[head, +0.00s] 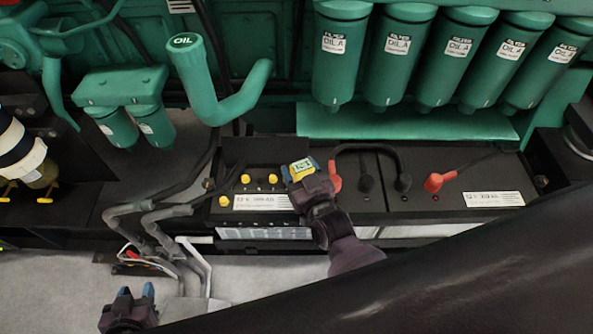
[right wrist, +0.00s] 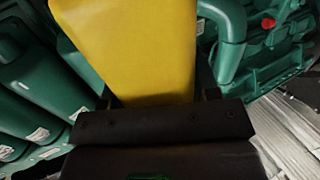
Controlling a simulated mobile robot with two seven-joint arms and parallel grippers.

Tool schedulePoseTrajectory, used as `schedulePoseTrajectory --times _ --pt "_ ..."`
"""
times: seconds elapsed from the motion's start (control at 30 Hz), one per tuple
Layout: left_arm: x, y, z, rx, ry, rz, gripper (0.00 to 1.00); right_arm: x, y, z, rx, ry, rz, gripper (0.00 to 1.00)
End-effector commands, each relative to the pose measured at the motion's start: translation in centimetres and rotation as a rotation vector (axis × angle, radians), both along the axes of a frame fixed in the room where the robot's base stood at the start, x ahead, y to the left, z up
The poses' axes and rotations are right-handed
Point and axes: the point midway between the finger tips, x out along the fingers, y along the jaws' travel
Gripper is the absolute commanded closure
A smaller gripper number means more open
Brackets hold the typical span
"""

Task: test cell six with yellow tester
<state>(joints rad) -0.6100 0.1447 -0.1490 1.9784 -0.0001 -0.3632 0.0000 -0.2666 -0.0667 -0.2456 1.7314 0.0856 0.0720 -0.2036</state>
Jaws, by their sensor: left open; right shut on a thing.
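The yellow tester (head: 302,166) is held in my right gripper (head: 303,177), above the right end of the left battery (head: 262,203). In the right wrist view the yellow tester (right wrist: 135,45) fills the upper middle, and its lower end is hidden by the gripper. The battery's top has a few yellow caps (head: 272,178) and small dark round spots. I cannot tell which cell is number six, or whether the tester touches the battery. My left gripper (head: 136,293) is open and empty, low at the left, away from the battery.
A second battery (head: 455,180) with red and black terminals adjoins on the right, with a black cable (head: 372,147) arching over. Green oil filters (head: 400,55) and a green filler pipe (head: 195,80) overhang behind. Grey cables (head: 150,215) run at left. My dark arm covers the lower right.

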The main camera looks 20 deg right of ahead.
Motion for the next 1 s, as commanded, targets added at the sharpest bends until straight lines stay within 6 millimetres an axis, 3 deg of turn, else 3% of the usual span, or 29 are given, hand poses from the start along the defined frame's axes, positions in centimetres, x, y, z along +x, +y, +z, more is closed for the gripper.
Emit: schedulePoseTrajectory --times 1.0 --pt "0.5 -0.3 -3.5 -0.002 -0.007 -0.004 0.57 7.4 -2.1 -0.4 0.004 -0.001 0.000 0.73"
